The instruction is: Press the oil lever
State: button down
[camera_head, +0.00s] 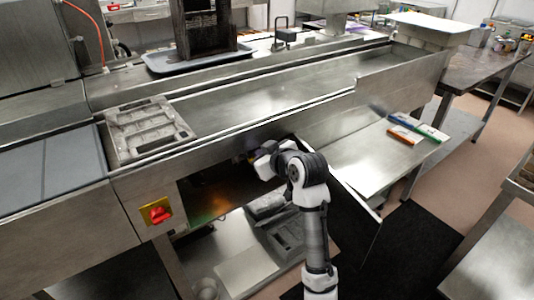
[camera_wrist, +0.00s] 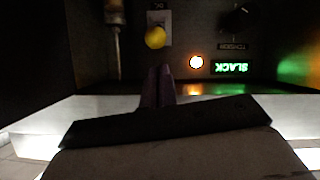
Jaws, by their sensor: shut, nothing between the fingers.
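In the wrist view, a round yellow knob (camera_wrist: 155,37) sits on a pale plate in a dark compartment. It looks like the oil lever's end, but the small label above it is unclear. My gripper (camera_wrist: 159,70) is shut and empty, its dark fingers just below the knob in the picture. A small gap shows between tips and knob; the depth between them cannot be told. In the head view, my white wrist reaches into the opening under the steel line, and the fingertips are not clearly visible.
A red switch (camera_head: 157,212) is left of the opening.

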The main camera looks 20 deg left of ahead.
jog(key=shift+p+x, duration=0.35)
jog(key=shift+x, duration=1.7)
jog(key=shift+s+f, duration=0.1)
jog(key=shift+f, duration=0.05)
jog(key=shift+s+d+f+b, duration=0.15)
jog(key=shift+f+b, duration=0.1)
jog(key=shift+b, duration=0.8)
jog(key=shift+f+t+y+b, duration=0.15)
jog(key=shift+t+y+b, duration=0.15)
jog(key=shift+y+b, duration=0.1)
jog(key=f+t+y+b, duration=0.1)
jog(key=f+y+b, duration=0.1)
jog(key=b, duration=0.7)
jog(key=d+f+t+y+b, duration=0.1)
jog(key=f+b, duration=0.3)
jog(key=b, duration=0.5)
jog(key=s+f+t+y+b, duration=0.1)
jog(key=f+t+y+b, duration=0.2)
jog(key=b, duration=0.6)
jog(key=shift+d+f, duration=0.25)
jog(key=shift+f, duration=0.05)
jog(key=shift+f+b, duration=0.15)
jog(key=shift+b, duration=0.2)
jog(key=shift+f, duration=0.1)
